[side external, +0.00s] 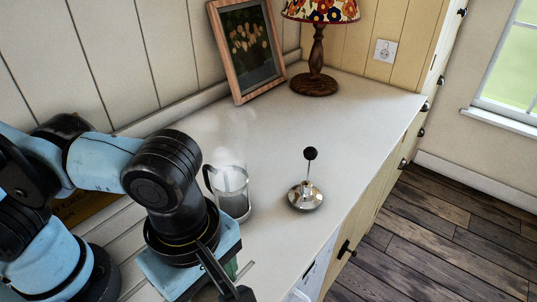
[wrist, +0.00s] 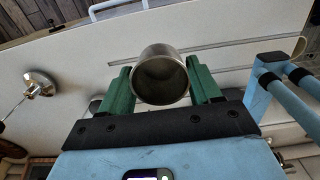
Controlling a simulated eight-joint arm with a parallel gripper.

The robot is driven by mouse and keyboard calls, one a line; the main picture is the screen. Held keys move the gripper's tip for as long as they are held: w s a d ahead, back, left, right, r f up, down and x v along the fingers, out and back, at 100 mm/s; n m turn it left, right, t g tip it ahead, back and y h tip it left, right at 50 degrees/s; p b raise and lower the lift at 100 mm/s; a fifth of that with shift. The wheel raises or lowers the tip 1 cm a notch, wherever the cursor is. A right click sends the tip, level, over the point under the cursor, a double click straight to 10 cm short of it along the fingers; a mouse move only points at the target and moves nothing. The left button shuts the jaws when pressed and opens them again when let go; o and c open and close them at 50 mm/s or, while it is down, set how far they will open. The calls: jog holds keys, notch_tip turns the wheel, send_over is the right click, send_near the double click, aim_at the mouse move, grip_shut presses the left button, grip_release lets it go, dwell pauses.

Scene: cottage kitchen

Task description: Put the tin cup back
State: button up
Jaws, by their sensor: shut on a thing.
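The tin cup (wrist: 160,75) shows in the wrist view as a dull grey metal cup, its dark open mouth facing the camera. My gripper (wrist: 160,88) has its two green fingers on either side of the cup and is shut on it. In the side external view my gripper (side external: 228,272) is at the bottom, low near the front part of the counter. The cup is hidden there behind my wrist. I cannot tell from these views whether the cup touches the counter.
A steaming clear vessel (side external: 233,192) stands on the white counter (side external: 365,110) just beyond my wrist. The counter's right side is mostly clear.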

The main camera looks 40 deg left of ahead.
jog(key=w+a+f, duration=0.1)
jog(key=w+f, duration=0.1)
jog(key=w, duration=0.1)
jog(key=w+a+f, duration=0.1)
jog(key=w+f, duration=0.1)
jog(key=w, duration=0.1)
jog(key=w+a+f, duration=0.1)
jog(key=w+f, duration=0.1)
jog(key=w, duration=0.1)
jog(key=shift+w+a, duration=0.15)
jog(key=shift+w, duration=0.2)
jog(key=shift+f, duration=2.05)
jog(key=shift+f, duration=0.1)
jog(key=o, duration=1)
notch_tip(320, 180, up, 12)
jog(key=w+a+m+t, duration=0.2)
jog(key=a+m, duration=0.4)
jog(key=w+a+m+t, duration=0.2)
jog(key=a+m, duration=0.4)
jog(key=a, duration=0.1)
jog(key=w+a+m+t, duration=0.1)
jog(key=a+m+t, duration=0.2)
jog(key=a+m, duration=0.3)
jog(key=shift+w+a+r, duration=0.4)
